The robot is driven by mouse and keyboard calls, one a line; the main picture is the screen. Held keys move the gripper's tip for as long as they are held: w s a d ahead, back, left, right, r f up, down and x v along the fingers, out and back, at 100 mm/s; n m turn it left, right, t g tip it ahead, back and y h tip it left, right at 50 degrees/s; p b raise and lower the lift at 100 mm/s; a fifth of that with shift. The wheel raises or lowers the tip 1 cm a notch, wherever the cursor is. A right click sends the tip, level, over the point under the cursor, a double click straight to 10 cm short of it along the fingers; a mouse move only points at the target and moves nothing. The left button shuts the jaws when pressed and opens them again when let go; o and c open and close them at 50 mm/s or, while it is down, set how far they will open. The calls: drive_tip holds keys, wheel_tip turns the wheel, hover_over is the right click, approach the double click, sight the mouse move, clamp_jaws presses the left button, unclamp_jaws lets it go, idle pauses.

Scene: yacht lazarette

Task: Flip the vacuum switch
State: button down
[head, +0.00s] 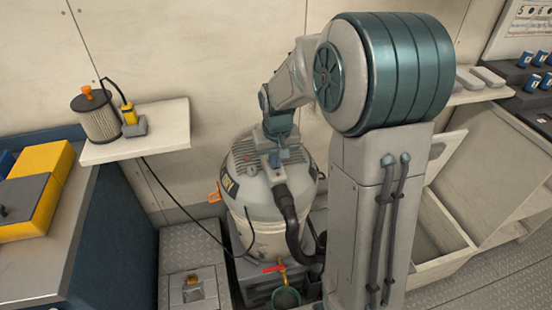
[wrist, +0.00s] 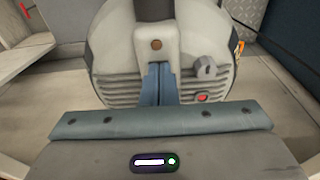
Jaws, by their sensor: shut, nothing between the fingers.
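The vacuum (head: 262,225) is a pale canister with a grey domed lid, standing upright against the wall in the head view. Its vented lid (wrist: 120,68) fills the middle of the wrist view. On the lid, right of my fingers, are a grey knob-like part (wrist: 207,68) and a small red spot (wrist: 202,97); I cannot tell for sure which is the switch. My gripper (wrist: 158,80) is shut and empty, its blue fingers together over the lid. In the head view my gripper (head: 284,158) is over the lid's top; whether it touches is unclear.
A black hose (head: 290,215) runs down the vacuum's front. A red-handled valve (head: 273,267) sits low beside a green bucket (head: 286,298). A wall shelf (head: 150,141) at left holds a filter canister (head: 97,118). An open bin (head: 440,240) stands right of my column.

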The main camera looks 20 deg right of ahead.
drive_tip(key=shift+w+f, duration=0.25)
drive_tip(key=shift+w, duration=0.05)
drive_tip(key=shift+r, duration=0.15)
drive_tip(key=shift+w+r+p, duration=0.1)
drive_tip(key=shift+r+p, duration=0.15)
drive_tip(key=shift+p, duration=0.15)
wheel_tip(320, 180, up, 14)
drive_tip(key=s+p, duration=0.2)
drive_tip(key=shift+s+f+p, duration=0.15)
drive_tip(key=shift+p, duration=0.2)
drive_tip(key=s+t+p, duration=0.1)
drive_tip(key=s+p, duration=0.1)
drive_tip(key=s, duration=1.7)
drive_tip(key=shift+f, duration=0.25)
drive_tip(key=shift+s+a, duration=0.1)
drive_tip(key=shift+s, duration=0.05)
